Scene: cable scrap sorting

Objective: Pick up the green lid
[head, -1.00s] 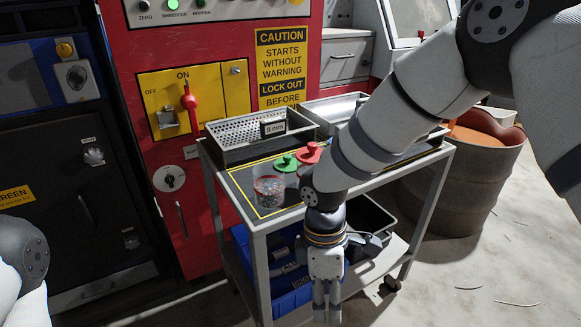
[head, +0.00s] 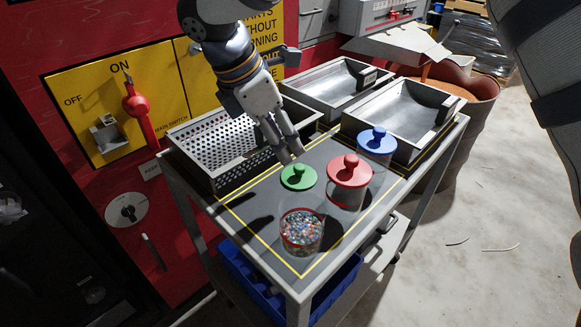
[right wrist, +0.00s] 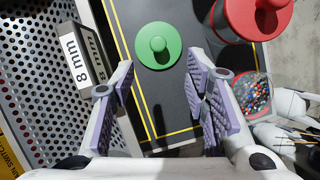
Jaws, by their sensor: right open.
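The green lid (head: 298,177) is a round disc with a knob on top. It is over the dark, yellow-lined top of the cart (head: 246,200), near the perforated tray; I cannot tell what is directly under it. My right gripper (head: 289,156) is open and empty, pointing down just above and behind the lid. In the right wrist view the green lid (right wrist: 158,46) lies ahead of the gap between my fingertips (right wrist: 160,72), apart from both. My left gripper is not in view.
A red-lidded jar (head: 349,172) and a blue-lidded jar (head: 377,142) stand to the right. An open clear jar of coloured granules (head: 301,232) is in front. The perforated tray (head: 212,182), its "8 mm" label (right wrist: 77,52), and two metal trays (head: 330,84) (head: 448,112) line the back.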

